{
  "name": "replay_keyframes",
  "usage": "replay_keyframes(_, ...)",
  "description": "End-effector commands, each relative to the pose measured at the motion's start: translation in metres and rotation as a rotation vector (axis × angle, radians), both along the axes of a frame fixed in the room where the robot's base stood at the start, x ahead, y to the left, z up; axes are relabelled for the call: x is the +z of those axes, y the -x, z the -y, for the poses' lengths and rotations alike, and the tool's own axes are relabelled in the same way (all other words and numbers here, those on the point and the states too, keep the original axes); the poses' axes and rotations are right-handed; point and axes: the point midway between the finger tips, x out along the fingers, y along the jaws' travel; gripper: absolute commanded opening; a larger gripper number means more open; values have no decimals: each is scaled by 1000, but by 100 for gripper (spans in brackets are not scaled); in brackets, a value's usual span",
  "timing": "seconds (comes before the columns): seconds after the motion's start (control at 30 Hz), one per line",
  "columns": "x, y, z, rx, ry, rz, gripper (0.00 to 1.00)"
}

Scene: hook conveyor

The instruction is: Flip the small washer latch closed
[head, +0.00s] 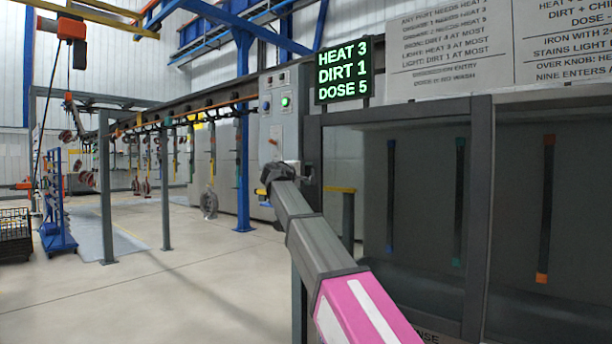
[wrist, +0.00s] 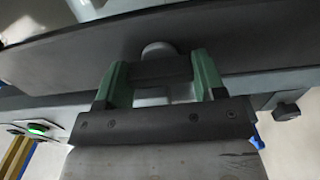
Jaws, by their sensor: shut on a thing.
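My gripper (head: 273,174) is in the middle of the head view, at the end of my outstretched arm, in front of the control cabinet and beside the dark post of the washer. In the wrist view, the two green fingers of my gripper (wrist: 160,72) stand on either side of a short dark bar (wrist: 161,70), which seems to be the small washer latch. They are shut on it.
The control cabinet (head: 270,118) with a green lit button stands behind my gripper. A sign (head: 342,72) reads HEAT 3, DIRT 1, DOSE 5. Dark washer bays (head: 420,200) fill the right side.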

Motion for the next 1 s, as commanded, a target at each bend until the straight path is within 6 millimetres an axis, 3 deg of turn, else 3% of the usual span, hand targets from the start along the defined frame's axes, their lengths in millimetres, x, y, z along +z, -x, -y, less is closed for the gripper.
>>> replay_keyframes(0.27,-1,0,0,0,8,-8,40)
replay_keyframes(0.3,-1,0,0,0,8,-8,67)
replay_keyframes(0.37,-1,0,0,1,9,-7,87)
replay_keyframes(0.4,0,0,0,1,8,-6,89)
replay_keyframes(0.77,0,5,-4,1,6,-5,89)
replay_keyframes(1.0,-1,36,-27,3,6,-5,89)
